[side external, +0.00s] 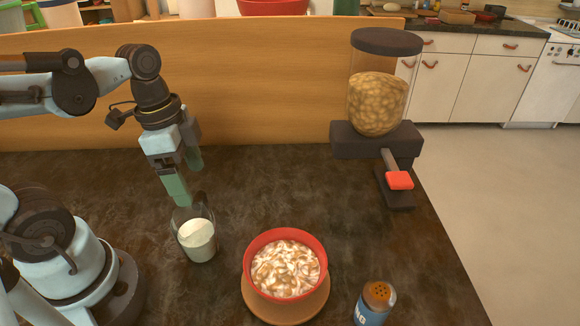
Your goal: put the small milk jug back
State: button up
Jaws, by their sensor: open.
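The small milk jug (197,239) is clear glass with white milk in it. It stands upright on the dark table at the left of centre. My gripper (187,182) is open, with two green fingers apart and nothing seen between them. It hangs just above and behind the jug in the picture. The tip of the nearer finger meets the jug's rim in the picture; I cannot tell whether they touch.
A red bowl of cereal (286,262) sits on a brown coaster (287,312) right of the jug. A shaker (375,303) stands at the front edge. A cereal dispenser (378,95) with a red lever stands at the back right. A wooden panel (260,80) closes the back. The table's middle is clear.

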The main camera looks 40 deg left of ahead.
notch_tip(320, 180, up, 6)
jog(key=w+f+n+t+y, duration=0.1)
jog(key=w+f+n+t, duration=0.3)
jog(key=n, duration=0.5)
jog(key=shift+w+d+t, duration=0.15)
jog(key=shift+w+t, duration=0.95)
jog(key=shift+w, duration=0.5)
